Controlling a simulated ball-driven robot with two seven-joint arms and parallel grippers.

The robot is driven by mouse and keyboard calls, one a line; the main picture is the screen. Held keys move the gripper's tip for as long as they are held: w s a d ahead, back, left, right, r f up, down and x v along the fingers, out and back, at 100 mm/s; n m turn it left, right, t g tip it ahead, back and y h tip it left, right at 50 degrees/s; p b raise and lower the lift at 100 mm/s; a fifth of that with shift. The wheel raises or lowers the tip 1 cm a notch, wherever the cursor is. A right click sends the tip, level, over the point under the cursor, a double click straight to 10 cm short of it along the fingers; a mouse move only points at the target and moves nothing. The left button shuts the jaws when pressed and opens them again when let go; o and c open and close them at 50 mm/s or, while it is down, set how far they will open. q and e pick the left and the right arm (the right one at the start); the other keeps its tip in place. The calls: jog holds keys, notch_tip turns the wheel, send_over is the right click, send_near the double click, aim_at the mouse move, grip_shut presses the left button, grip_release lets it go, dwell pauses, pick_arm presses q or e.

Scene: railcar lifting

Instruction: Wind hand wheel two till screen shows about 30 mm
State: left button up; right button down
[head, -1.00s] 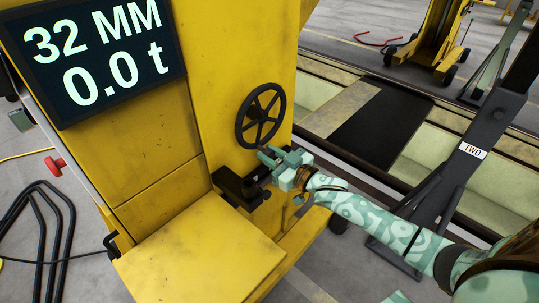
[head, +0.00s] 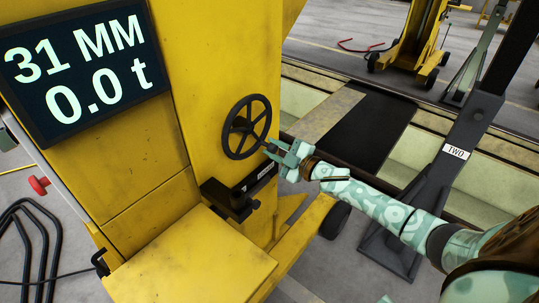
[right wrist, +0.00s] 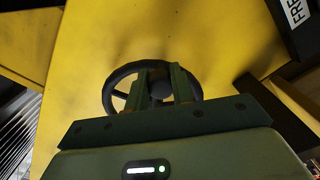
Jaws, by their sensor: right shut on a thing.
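The black hand wheel (head: 232,146) is mounted on the side of the yellow lifting column (head: 200,60). The screen (head: 75,70) on the column reads 31 MM and 0.0 t. My right gripper (head: 272,146) is at the wheel's lower right rim and is shut on it. In the right wrist view the fingers (right wrist: 158,85) cover part of the wheel (right wrist: 125,75), so the grip itself is partly hidden. My left gripper is not in any view.
A black bracket (head: 232,198) sticks out below the wheel, above a flat yellow ledge (head: 190,260). A red knob (head: 39,186) is at the column's left.

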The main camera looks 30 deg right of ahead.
aim_at(268, 128)
jog(key=shift+w+d+r+n, duration=0.15)
jog(key=shift+d+r+n, duration=0.35)
jog(key=shift+n, duration=0.5)
jog(key=shift+w+d+r+n, duration=0.2)
jog(key=shift+d+r+n, duration=0.3)
jog(key=shift+n, duration=0.5)
jog(key=shift+w+d+r+n, duration=0.15)
jog(key=shift+d+r+n, duration=0.35)
jog(key=shift+n, duration=0.5)
jog(key=c, duration=1.2)
grip_release()
jog(key=shift+r, duration=0.1)
jog(key=p+v, duration=0.3)
jog(key=v, duration=1.3)
jog(key=shift+s, duration=0.15)
